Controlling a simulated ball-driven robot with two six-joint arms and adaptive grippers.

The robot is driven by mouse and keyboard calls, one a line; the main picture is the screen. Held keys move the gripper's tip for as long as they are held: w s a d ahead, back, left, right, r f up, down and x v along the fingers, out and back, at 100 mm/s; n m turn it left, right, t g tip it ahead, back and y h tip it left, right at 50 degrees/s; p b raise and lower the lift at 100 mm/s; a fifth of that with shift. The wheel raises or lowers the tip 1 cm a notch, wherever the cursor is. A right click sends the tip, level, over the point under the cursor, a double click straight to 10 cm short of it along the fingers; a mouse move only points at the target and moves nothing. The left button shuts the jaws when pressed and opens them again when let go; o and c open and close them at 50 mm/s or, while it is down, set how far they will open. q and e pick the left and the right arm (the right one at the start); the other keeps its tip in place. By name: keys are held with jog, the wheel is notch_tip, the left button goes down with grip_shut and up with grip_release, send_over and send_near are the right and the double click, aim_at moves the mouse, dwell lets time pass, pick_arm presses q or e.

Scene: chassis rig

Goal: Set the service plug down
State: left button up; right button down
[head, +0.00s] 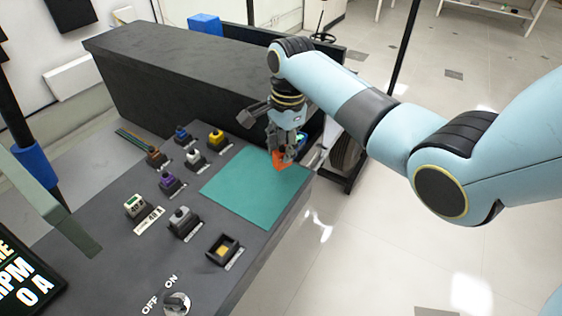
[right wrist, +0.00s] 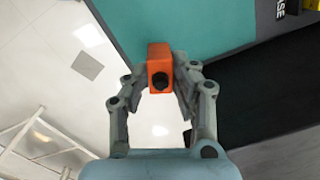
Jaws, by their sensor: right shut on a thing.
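The service plug is an orange block with a dark round knob, seen in the right wrist view (right wrist: 159,68). In the head view the orange plug (head: 280,160) shows at the back right corner of the teal mat (head: 248,192). My right gripper (head: 284,152) points down over that corner and is shut on the plug. In the right wrist view the fingers (right wrist: 158,88) are on both sides of it. I cannot tell whether the plug touches the mat. My left gripper is not in view.
A square socket with a yellow inside (head: 223,250) is in front. A black box (head: 180,75) stands behind. The panel drops off to the floor at right.

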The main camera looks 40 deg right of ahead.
aim_at(282, 162)
jog(key=shift+w+f, duration=0.15)
jog(key=shift+f, duration=1.95)
jog(key=c, duration=1.1)
grip_release()
jog(key=shift+f, duration=0.1)
jog(key=r, duration=1.2)
jog(key=shift+s+d+r+p, duration=0.15)
jog(key=shift+s+d+p, duration=0.15)
jog(key=shift+p, duration=0.1)
